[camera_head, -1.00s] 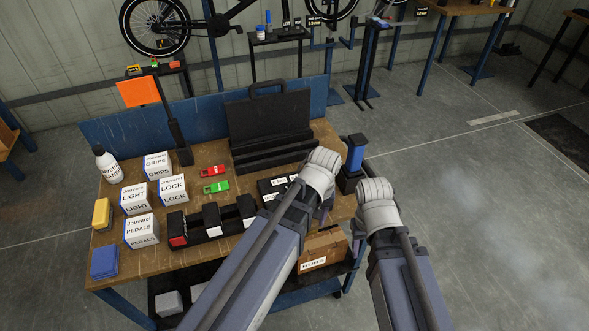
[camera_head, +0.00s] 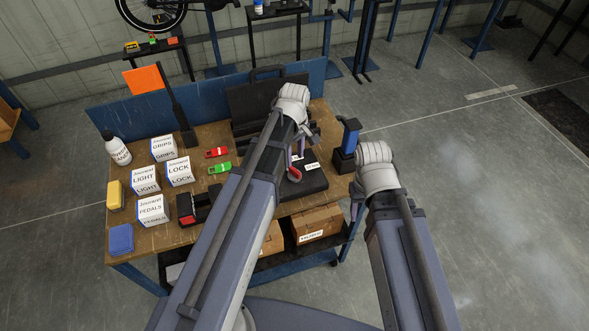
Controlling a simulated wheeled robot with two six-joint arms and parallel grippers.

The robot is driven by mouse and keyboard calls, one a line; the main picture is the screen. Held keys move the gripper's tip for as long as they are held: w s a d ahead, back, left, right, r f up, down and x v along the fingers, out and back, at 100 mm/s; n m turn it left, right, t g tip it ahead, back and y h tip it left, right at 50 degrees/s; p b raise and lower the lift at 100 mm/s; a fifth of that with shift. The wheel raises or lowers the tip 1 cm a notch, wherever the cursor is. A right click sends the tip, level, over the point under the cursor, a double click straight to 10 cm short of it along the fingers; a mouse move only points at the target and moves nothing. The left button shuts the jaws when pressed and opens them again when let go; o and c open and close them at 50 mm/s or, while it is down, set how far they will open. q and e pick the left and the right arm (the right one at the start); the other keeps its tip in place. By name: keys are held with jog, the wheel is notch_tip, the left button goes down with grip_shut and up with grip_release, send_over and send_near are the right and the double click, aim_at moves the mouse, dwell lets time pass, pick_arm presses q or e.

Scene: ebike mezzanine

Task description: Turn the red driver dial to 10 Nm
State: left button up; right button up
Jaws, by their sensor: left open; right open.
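A black block (camera_head: 313,184) with white labels lies on the right part of the bench; the label text is too small to read. A red curved piece (camera_head: 295,176), perhaps the dial, shows on this block, right at my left gripper's fingertips. My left gripper (camera_head: 296,162) is open and points down over the block; its arm hides part of it. I cannot tell whether the fingers touch the red piece. A small red tool (camera_head: 216,152) and a green one (camera_head: 220,168) lie left of my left arm. My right gripper (camera_head: 356,202) is open, mostly hidden by its own wrist, off the bench's right end.
The wooden bench (camera_head: 130,240) holds several labelled white boxes (camera_head: 179,172), a white bottle (camera_head: 117,149) and an open black case (camera_head: 245,105) at the back. A blue-topped post (camera_head: 350,134) stands at the right end. Cartons (camera_head: 319,222) sit below. Floor to the right is clear.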

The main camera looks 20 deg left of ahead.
aim_at(295, 170)
pick_arm(q)
notch_tip(295, 170, down, 6)
jog(key=b, duration=0.5)
jog(key=shift+f+b, duration=0.25)
jog(key=shift+b, duration=0.15)
grip_shut()
